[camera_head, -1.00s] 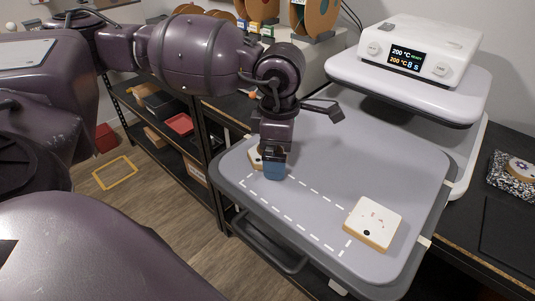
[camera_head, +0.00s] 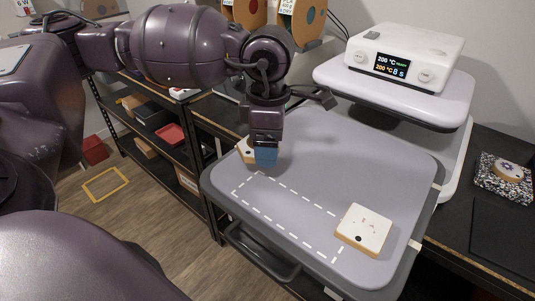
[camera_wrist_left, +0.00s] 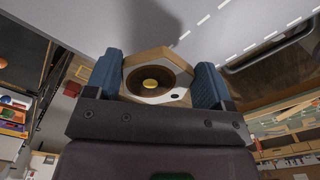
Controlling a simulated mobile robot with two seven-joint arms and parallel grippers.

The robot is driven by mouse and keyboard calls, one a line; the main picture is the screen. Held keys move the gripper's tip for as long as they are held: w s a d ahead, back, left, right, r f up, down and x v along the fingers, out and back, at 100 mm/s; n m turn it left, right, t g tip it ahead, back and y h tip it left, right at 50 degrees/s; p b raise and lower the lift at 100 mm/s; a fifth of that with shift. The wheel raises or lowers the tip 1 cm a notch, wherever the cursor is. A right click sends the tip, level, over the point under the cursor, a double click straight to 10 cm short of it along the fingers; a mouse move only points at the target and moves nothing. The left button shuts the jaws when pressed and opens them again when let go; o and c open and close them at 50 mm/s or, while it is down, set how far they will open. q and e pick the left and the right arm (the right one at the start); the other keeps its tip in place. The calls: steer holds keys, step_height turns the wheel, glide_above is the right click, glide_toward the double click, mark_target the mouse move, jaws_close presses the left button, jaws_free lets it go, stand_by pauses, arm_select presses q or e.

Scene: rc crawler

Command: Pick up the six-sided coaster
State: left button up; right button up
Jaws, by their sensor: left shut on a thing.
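The six-sided coaster (camera_head: 244,152) has a pale top and a wooden edge. It shows beside and behind my left gripper (camera_head: 264,157) in the head view, partly hidden by the blue fingertip, above the far left part of the grey press bed (camera_head: 330,155). In the left wrist view the coaster (camera_wrist_left: 143,91) sits between the two blue fingertips of my left gripper (camera_wrist_left: 157,82), which is shut on it. Its face there has a dark round picture with a yellow middle and a small black dot. My right gripper is not in view.
A square white coaster (camera_head: 364,226) with a wooden edge lies at the right end of the dashed outline on the bed. The heat press head (camera_head: 400,72) overhangs the back right. Another coaster (camera_head: 505,167) rests on a speckled block at far right. The bed's middle is clear.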

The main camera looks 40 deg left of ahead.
arm_select(q)
step_height(320, 180, up, 16)
steer(key=p, duration=0.1)
steer(key=shift+f, duration=0.1)
stand_by(0.5)
stand_by(0.7)
